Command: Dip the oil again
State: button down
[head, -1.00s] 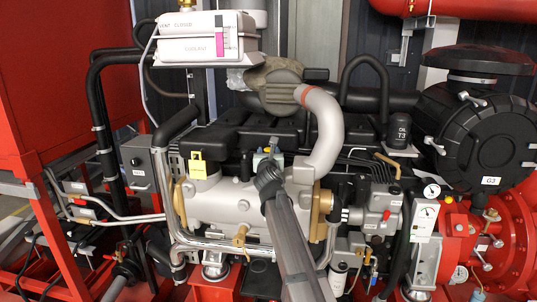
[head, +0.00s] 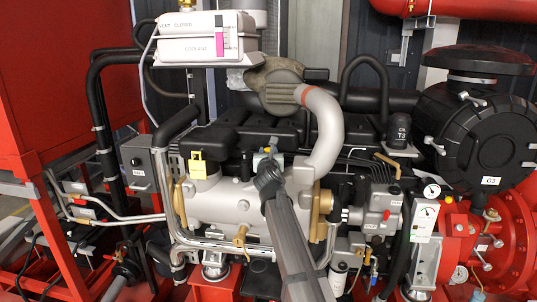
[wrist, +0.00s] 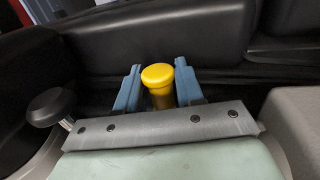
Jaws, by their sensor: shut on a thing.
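A yellow round-topped handle (wrist: 158,76), which looks like the dipstick's, stands between the two blue fingers of my gripper (wrist: 157,92) in the wrist view. The fingers are shut on it. Its lower part is hidden behind the grey gripper body, so I cannot tell how deep the stick sits. In the head view my gripper (head: 266,157) is over the middle of the engine (head: 225,205), just in front of the black engine cover (head: 285,125). The handle is not clearly visible there.
A grey curved pipe (head: 328,130) rises close to the right of my gripper. A yellow tag-like piece (head: 198,167) is on the engine to the left. The white coolant tank (head: 205,48) is above left. A black round housing (head: 480,125) stands at the right.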

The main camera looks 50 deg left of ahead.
notch_tip(320, 180, up, 9)
dwell(0.4)
jog(key=c, duration=1)
grip_release()
jog(key=shift+o, duration=0.3)
jog(key=shift+s+d, duration=0.3)
jog(key=shift+d, duration=0.1)
jog(key=v, duration=1.2)
jog(key=shift+s+d, duration=0.2)
jog(key=shift+d, duration=0.1)
